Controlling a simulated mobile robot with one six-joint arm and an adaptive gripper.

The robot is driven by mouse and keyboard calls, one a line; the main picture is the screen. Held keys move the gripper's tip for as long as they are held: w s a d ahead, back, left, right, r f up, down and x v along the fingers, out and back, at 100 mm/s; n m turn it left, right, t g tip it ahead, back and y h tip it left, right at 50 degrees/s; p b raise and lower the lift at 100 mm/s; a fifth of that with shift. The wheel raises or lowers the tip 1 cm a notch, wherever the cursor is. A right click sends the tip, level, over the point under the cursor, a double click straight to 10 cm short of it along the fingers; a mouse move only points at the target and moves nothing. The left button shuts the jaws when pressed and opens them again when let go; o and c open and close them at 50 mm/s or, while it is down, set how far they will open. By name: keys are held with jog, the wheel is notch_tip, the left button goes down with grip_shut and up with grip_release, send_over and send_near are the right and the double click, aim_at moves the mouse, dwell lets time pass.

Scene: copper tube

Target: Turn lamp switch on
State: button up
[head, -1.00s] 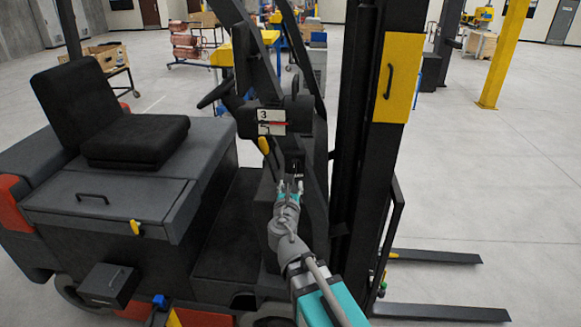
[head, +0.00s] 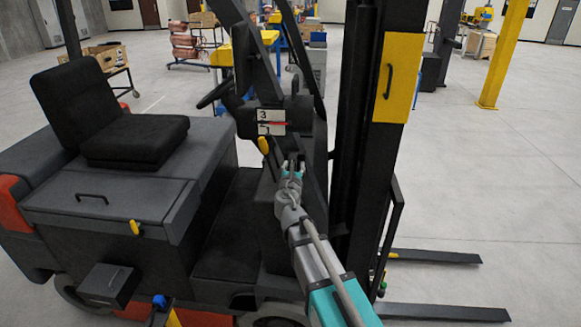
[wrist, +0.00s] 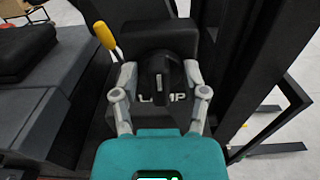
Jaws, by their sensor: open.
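The lamp switch (wrist: 160,76) is a dark knob with the white letters of "LAMP" partly showing beneath it, in the wrist view. It sits on the dark dash of a forklift. My gripper (wrist: 160,78) is open, with one finger on each side of the knob in that view. I cannot tell whether the fingers touch it. In the head view my gripper (head: 292,168) is at the dash below a white plate marked 3, and it hides the switch there.
A yellow-handled lever (wrist: 105,36) stands just left of the switch; it also shows in the head view (head: 264,145). The black mast (head: 360,130) rises close on the right. The seat (head: 135,138) is at the left, and the forks (head: 440,312) lie low at the right.

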grip_shut()
jog(key=shift+a, duration=0.15)
jog(key=shift+m, duration=0.3)
jog(key=m, duration=0.5)
jog(key=shift+d, duration=0.25)
jog(key=m, duration=0.6)
jog(key=shift+d+f, duration=0.1)
jog(key=shift+m, duration=0.3)
jog(key=shift+s, duration=0.1)
